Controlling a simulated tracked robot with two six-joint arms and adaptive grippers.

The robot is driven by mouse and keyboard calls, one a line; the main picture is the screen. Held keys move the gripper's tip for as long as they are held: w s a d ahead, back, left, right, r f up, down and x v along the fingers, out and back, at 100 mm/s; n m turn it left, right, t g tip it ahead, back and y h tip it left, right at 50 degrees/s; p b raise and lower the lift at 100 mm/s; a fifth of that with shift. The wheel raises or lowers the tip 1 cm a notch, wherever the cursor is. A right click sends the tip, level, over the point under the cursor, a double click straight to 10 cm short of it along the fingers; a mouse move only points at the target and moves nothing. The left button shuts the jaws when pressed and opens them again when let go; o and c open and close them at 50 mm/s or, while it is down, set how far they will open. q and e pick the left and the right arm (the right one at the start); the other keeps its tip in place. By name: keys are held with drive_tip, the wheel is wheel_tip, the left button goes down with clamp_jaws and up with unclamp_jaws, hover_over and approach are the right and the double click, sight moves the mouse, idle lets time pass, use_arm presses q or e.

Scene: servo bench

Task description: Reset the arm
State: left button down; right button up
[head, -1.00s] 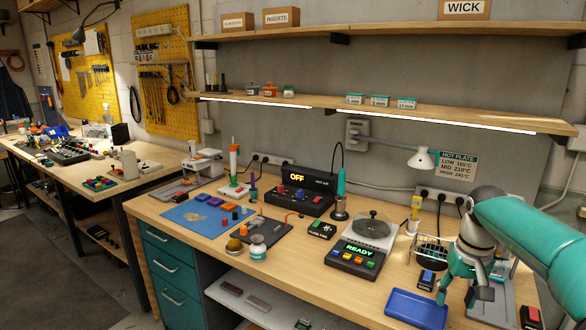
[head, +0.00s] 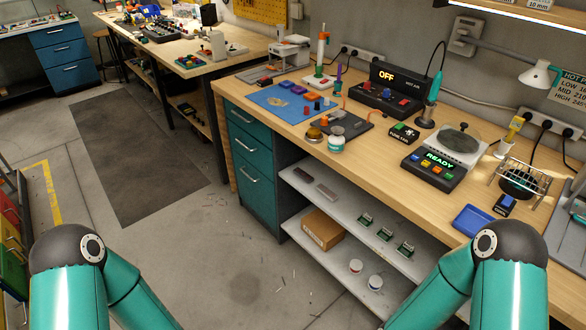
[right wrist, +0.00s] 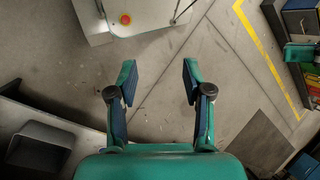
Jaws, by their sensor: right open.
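My right gripper (right wrist: 158,82) is open in the right wrist view, with nothing between its fingers and grey floor behind them. In the head view, my right arm (head: 510,275) is bent at the lower right, in front of the bench edge, and its gripper is out of frame. My left arm (head: 70,275) is bent at the lower left, over the floor, and its gripper is also out of frame.
A lower shelf (head: 345,226) holds boards and jars. Open floor (head: 235,260) lies between the arms.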

drive_tip(key=shift+w+d+f+m+t, duration=0.1)
drive_tip(key=shift+w+f+m+t, duration=0.1)
drive_tip(key=shift+w+t, duration=0.55)
drive_tip(key=shift+w+d+f+m+t, duration=0.1)
drive_tip(key=shift+w+m+t, duration=0.1)
drive_tip(key=shift+w+t, duration=0.55)
drive_tip(key=shift+s+r, duration=0.1)
drive_tip(key=shift+s, duration=0.1)
